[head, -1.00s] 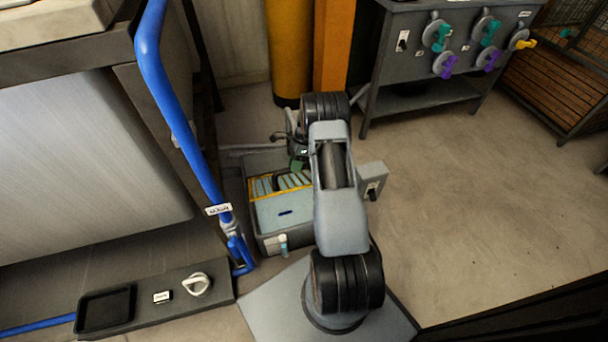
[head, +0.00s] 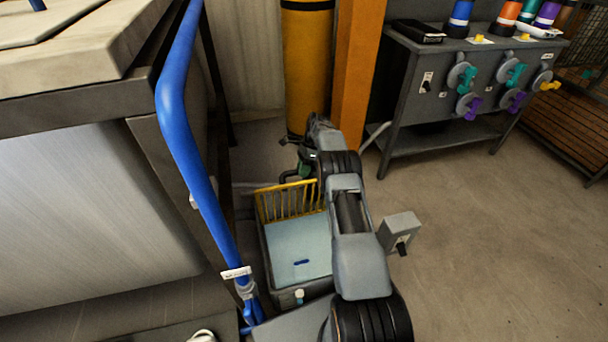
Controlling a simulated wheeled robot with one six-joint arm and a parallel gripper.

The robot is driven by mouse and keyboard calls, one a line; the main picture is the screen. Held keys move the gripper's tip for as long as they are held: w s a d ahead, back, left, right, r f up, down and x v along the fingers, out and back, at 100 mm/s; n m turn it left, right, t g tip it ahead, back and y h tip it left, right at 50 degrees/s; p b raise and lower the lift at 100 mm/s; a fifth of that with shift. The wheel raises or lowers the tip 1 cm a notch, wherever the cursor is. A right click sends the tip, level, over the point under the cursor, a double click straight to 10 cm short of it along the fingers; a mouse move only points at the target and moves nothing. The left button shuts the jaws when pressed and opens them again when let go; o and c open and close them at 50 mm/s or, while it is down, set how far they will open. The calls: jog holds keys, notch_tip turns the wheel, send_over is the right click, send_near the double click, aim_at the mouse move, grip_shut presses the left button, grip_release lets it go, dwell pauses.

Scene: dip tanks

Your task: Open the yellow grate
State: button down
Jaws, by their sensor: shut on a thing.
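The yellow grate (head: 286,202) stands raised, close to upright, at the far edge of a grey dip tank (head: 268,259). Its bars show side by side, and my arm covers its right part. A dark handle (head: 287,175) shows at its top left. My gripper (head: 303,168) is at the top of the grate, shut on the handle, though the arm partly hides the grip. The tank below is open to view, with pale blue liquid (head: 292,244) and a small dark blue piece (head: 301,262) in it.
A blue pipe (head: 192,150) and a large metal tank (head: 95,205) stand at left. A yellow cylinder (head: 307,70) and an orange post (head: 358,75) are behind. A grey switch box (head: 399,233) is right of my arm. A valve bench (head: 450,100) stands at back right. The right floor is clear.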

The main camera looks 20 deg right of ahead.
jog(key=shift+w+d+f, duration=0.2)
jog(key=shift+f, duration=0.35)
jog(key=c, duration=1.2)
grip_release()
jog(key=shift+w, duration=0.1)
jog(key=shift+o, duration=1.4)
jog(key=shift+a+r, duration=0.1)
jog(key=shift+r, duration=0.05)
jog(key=shift+r, duration=0.15)
